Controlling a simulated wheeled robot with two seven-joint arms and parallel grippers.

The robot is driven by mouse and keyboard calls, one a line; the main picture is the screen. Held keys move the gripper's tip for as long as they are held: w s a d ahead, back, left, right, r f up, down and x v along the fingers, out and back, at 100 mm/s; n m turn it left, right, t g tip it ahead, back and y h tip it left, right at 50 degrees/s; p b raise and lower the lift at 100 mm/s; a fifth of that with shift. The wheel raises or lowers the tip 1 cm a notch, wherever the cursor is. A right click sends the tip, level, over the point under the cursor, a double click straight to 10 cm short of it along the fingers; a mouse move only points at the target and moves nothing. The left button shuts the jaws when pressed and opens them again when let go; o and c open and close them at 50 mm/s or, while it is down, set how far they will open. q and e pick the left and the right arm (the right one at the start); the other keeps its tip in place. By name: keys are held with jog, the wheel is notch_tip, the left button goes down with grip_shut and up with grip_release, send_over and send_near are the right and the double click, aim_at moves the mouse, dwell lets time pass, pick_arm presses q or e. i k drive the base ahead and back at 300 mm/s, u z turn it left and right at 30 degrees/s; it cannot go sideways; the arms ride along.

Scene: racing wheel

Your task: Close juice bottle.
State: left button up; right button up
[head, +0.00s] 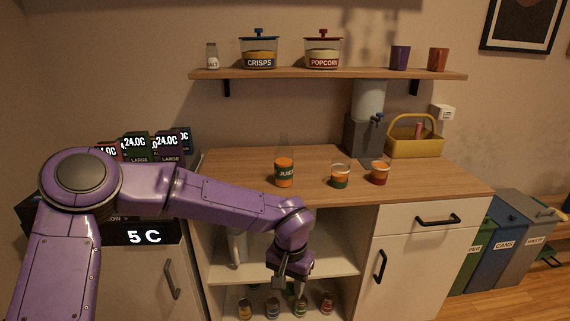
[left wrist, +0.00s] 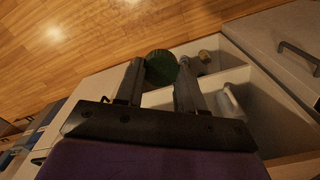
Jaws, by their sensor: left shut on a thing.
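The juice bottle (head: 284,172) stands upright on the wooden counter, with an orange body, a JUICE label and a clear neck. No cap shows clearly on its top. My left gripper (head: 289,284) is in front of the open cabinet, below the counter top and well below the bottle, pointing down. In the left wrist view my left gripper (left wrist: 160,68) is shut on a round dark green lid (left wrist: 161,66), held between the fingertips. My right gripper is not in view.
Two small cups, one green and orange (head: 340,176) and one orange and red (head: 380,173), stand right of the bottle on the counter (head: 440,182). Several jars stand on the cabinet's lower shelf.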

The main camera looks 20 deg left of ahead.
aim_at(283, 154)
jog(key=i, duration=0.65)
jog(key=u, duration=1.05)
